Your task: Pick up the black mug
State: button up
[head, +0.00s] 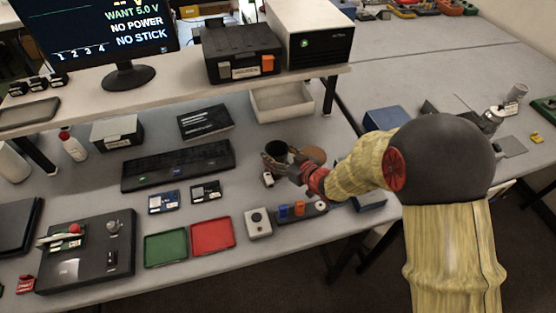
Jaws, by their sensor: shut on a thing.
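The black mug (277,147) is in the middle of the head view, above or on the grey bench near a round brown coaster. My gripper (272,158) is at the mug, with its fingers around or against the mug's near side, and is shut on it. My arm reaches in from the right and covers part of the bench there. I cannot tell whether the mug's base touches the bench. The mug looks about upright.
A black keyboard (178,166) lies left of the mug. A white open bin (282,103) stands behind it under the shelf (180,90). A green tray (166,248), a red tray (212,235) and a grey box (258,223) with a round knob lie in front. The brown coaster (316,154) is close at right.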

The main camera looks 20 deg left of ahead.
jog(key=c, duration=0.6)
jog(key=shift+r, duration=0.1)
